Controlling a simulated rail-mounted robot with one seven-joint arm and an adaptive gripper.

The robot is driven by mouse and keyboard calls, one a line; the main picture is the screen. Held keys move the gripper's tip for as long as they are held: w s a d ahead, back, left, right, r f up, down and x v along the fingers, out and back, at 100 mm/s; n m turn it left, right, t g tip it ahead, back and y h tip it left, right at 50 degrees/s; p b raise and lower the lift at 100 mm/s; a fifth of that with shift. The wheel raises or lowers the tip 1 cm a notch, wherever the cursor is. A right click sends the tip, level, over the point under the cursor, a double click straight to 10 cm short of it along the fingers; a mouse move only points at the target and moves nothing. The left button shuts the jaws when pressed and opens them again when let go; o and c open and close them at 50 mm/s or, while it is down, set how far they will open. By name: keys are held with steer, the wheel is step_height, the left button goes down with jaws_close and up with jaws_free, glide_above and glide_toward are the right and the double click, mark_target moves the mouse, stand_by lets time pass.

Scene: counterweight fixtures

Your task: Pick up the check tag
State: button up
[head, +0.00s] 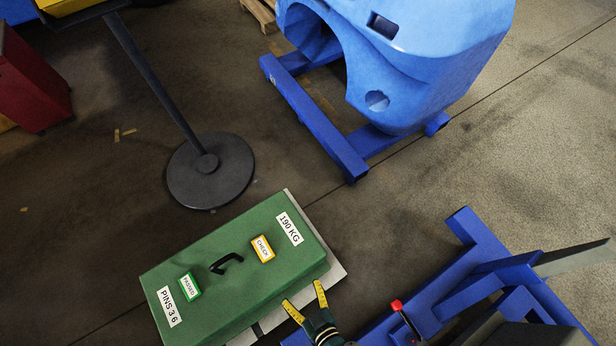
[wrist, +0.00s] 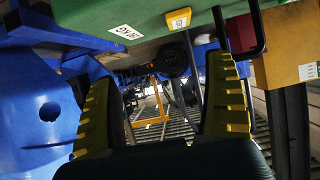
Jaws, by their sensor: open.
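The check tag (head: 263,248) is a small orange-yellow block with a white CHECK label. It lies on top of the green counterweight (head: 207,243), between the black handle and the 190 KG label. In the wrist view the check tag (wrist: 178,18) shows near the top edge, on the green surface. My gripper (head: 303,294) has its yellow fingers spread, with nothing between them, near the counterweight's lower right edge and apart from the tag. In the wrist view my gripper (wrist: 160,68) is open, with the tag above and beyond the fingertips.
A black handle (head: 226,263) and a green PASSED tag (head: 189,287) are also on the counterweight. A blue frame (head: 470,285) stands close on the right. A large blue casting (head: 400,60) is at the back, and a round-based post (head: 210,170) at upper left.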

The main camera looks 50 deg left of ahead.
step_height(320, 180, down, 4)
steer(key=s+a+y+b, duration=0.1)
steer(key=s+a, duration=0.1)
steer(key=s, duration=0.1)
steer(key=b, duration=0.3)
glide_toward(268, 258)
steer(key=x, duration=0.4)
steer(key=shift+w+a, duration=0.25)
steer(key=shift+w, duration=0.2)
steer(key=shift+n, duration=0.3)
steer(key=b+x, duration=0.1)
steer(key=x, duration=0.1)
steer(key=s+b+x, duration=0.1)
steer(key=x, duration=0.1)
steer(key=shift+a+f, duration=0.3)
steer(key=shift+f, duration=0.05)
steer(key=shift+w+a+b, duration=0.3)
steer(key=shift+a, duration=0.15)
steer(key=shift+d, duration=0.1)
steer(key=shift+c, duration=0.3)
steer(key=c, duration=1.2)
